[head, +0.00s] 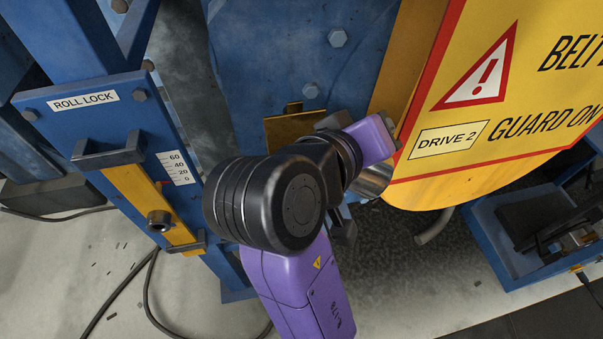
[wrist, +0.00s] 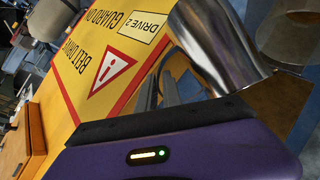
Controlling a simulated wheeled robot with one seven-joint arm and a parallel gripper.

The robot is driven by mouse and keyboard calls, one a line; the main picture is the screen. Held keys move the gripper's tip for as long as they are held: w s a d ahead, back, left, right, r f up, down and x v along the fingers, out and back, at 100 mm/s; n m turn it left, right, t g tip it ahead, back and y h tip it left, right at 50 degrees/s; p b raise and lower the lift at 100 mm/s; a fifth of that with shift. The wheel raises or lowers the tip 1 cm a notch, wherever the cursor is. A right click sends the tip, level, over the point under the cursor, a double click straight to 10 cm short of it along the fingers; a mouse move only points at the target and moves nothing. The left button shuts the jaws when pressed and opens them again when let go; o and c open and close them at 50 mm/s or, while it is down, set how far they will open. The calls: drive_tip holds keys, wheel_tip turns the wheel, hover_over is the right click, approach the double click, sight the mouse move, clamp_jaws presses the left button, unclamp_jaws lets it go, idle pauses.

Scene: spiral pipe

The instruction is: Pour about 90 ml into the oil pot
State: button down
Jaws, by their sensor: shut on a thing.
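My gripper (head: 352,172) is shut on a shiny steel vessel (head: 374,180), beside the lower left edge of the yellow guard. The gripper and my black wrist joint hide most of the vessel in the head view. In the wrist view the vessel (wrist: 222,45) is a large, tilted, smooth cylinder above my purple gripper body. Its mouth and contents cannot be seen. A brass-coloured box (head: 284,128) with a small tab on top sits against the blue frame, partly behind my gripper. I cannot tell whether it is the oil pot.
The yellow DRIVE 2 guard (head: 480,120) is close on the right. The blue ROLL LOCK plate (head: 60,115) with a yellow slider (head: 150,205) stands left. A blue tray-like base (head: 510,245) is at lower right. Cables (head: 125,290) lie on the floor.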

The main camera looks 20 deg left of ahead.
idle(0.8)
drive_tip(key=shift+w+d+r+p, duration=0.1)
drive_tip(key=shift+d+r+p, duration=0.05)
drive_tip(key=shift+d+p, duration=0.25)
drive_tip(key=shift+w+d+m+g+y+p, duration=0.1)
drive_tip(key=shift+d+m+g+y+p, duration=0.35)
drive_tip(key=shift+m+y+p, duration=0.2)
drive_tip(key=w+d+f+m+g+y+b, duration=0.1)
drive_tip(key=d+f+m+y+b, duration=0.1)
drive_tip(key=f, duration=0.5)
drive_tip(key=w+d+f+m+g+y+b, duration=0.1)
drive_tip(key=d+f+y, duration=0.3)
drive_tip(key=f, duration=0.4)
drive_tip(key=shift+d+f+m+y+b, duration=0.35)
drive_tip(key=shift+d+m+b, duration=0.3)
drive_tip(key=shift+d+b, duration=0.15)
drive_tip(key=shift+g, duration=0.25)
drive_tip(key=shift+s, duration=0.1)
